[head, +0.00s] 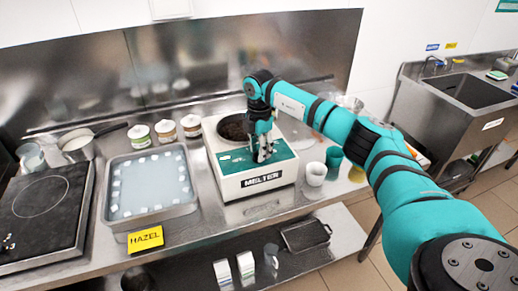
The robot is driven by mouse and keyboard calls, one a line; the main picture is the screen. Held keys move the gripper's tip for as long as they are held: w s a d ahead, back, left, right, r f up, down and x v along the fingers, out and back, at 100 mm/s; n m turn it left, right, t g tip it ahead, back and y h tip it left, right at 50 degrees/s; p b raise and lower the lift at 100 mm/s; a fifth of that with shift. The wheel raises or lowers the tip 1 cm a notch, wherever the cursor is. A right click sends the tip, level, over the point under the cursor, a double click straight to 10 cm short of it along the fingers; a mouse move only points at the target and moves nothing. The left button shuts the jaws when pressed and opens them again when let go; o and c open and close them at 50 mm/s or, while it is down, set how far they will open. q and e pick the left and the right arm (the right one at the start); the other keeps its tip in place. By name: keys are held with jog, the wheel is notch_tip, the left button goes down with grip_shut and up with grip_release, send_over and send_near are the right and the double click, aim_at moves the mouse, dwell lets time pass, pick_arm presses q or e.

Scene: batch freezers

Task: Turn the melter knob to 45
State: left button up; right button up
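The melter (228,181) is a white box with a green top panel, a black "MELTER" label on its front and a round dark well at the back. It stands on the steel counter. My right gripper (263,156) points down onto the right part of the green panel. Its fingertips are at panel height, where a small dark shape, perhaps the knob, shows between them. The knob and its scale cannot be made out, so its setting cannot be read. Whether the fingers touch or grip it is unclear. My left gripper is out of view.
Left of the melter are a tray of pale liquid (112,223) with a yellow "HAZEL" card (145,239), several lidded jars (165,131), a saucepan (77,150) and a black cooktop (42,212). White (316,174) and green (334,158) cups stand close on its right.

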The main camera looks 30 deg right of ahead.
jog(key=shift+r, duration=0.15)
notch_tip(320, 180, up, 12)
dwell(0.4)
jog(key=shift+f, duration=0.2)
